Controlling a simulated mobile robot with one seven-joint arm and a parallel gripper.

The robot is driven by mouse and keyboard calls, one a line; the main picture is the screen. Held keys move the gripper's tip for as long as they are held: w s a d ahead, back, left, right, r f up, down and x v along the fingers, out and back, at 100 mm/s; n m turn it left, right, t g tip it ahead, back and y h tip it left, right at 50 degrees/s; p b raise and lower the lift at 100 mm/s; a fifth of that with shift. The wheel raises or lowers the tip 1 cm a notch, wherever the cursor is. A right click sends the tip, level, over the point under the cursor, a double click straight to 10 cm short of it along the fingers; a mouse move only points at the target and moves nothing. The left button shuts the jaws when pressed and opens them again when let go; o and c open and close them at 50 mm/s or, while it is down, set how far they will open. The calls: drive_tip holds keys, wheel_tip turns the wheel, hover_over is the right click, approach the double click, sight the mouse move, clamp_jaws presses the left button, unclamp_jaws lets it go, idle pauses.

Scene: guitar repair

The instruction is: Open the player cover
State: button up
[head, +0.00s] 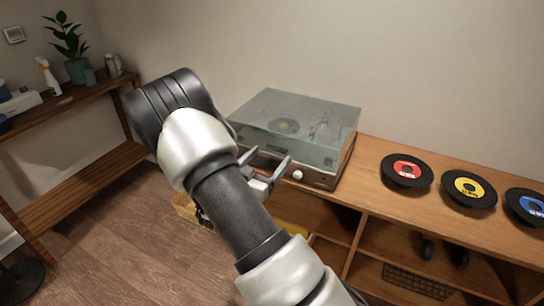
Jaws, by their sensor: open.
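The record player (320,179) stands on the wooden cabinet, with a wooden base and a white knob at its front. Its clear player cover (310,115) is down over the base, and a dark disc shows through it. My gripper (268,165) is open and empty at the player's front, left of the knob. The two fingers point toward the front side, near the cover's lower front edge. I cannot tell whether they touch it. My arm hides the player's left front corner.
Red-label (407,170), yellow-label (468,188) and blue-label (526,204) records lie on the cabinet top (375,215) to the right. A wooden shelf (75,112) with a plant (72,45) and a spray bottle (48,76) stands at the left. Wooden floor (120,240) is open between them.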

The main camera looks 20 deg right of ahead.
drive_tip(key=shift+x, duration=1.35)
